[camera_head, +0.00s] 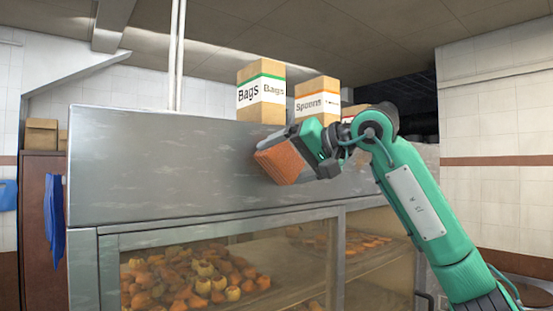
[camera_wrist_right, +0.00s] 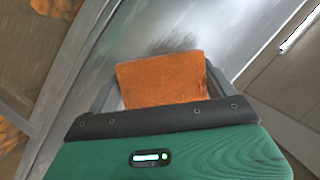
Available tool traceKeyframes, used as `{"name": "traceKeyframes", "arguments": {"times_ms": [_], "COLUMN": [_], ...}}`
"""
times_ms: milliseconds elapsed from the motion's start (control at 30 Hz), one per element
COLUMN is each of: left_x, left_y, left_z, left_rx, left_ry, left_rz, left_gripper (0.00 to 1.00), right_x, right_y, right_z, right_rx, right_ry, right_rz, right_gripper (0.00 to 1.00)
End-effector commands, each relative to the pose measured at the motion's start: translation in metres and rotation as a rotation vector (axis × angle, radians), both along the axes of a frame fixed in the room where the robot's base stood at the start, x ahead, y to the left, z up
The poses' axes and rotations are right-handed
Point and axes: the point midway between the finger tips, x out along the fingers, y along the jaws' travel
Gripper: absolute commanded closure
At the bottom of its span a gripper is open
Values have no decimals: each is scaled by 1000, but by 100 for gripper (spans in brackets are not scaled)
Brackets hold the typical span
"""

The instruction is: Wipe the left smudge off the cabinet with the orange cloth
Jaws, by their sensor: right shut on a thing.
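The steel cabinet (camera_head: 160,160) has a broad metal front panel above its glass doors. My right gripper (camera_head: 306,152) is shut on the orange cloth (camera_head: 278,161), which is in front of the panel's right part. In the right wrist view the orange cloth (camera_wrist_right: 160,80) sticks out between the fingers of the right gripper (camera_wrist_right: 160,103). A dark grey smudge (camera_wrist_right: 174,44) shows on the metal just beyond the cloth's edge. I cannot tell whether the cloth touches the panel. In the head view no smudge stands out clearly. My left gripper is not in view.
A Bags box (camera_head: 261,95) and a Spoons box (camera_head: 317,101) stand on top of the cabinet, close behind my right gripper. Food (camera_head: 190,280) lies behind the glass below. Blue cloths (camera_head: 53,220) hang at the left. The panel's left part is clear.

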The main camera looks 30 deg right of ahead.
Motion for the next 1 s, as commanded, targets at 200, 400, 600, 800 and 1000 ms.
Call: {"name": "traceKeyframes", "arguments": {"times_ms": [200,400,600,800,1000], "left_x": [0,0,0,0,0], "left_y": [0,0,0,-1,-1], "left_z": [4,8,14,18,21], "left_rx": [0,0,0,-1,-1], "left_ry": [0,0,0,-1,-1], "left_rz": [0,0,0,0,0], "left_gripper": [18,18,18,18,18], "right_x": [3,5,9,12,9], "right_y": [-13,-22,-39,-52,-49], "right_z": [1,1,1,1,0], "right_rx": [1,3,2,1,0], "right_ry": [-1,0,2,0,0], "right_rz": [0,-2,-2,-3,0], "right_gripper": [32,32,32,32,32]}}
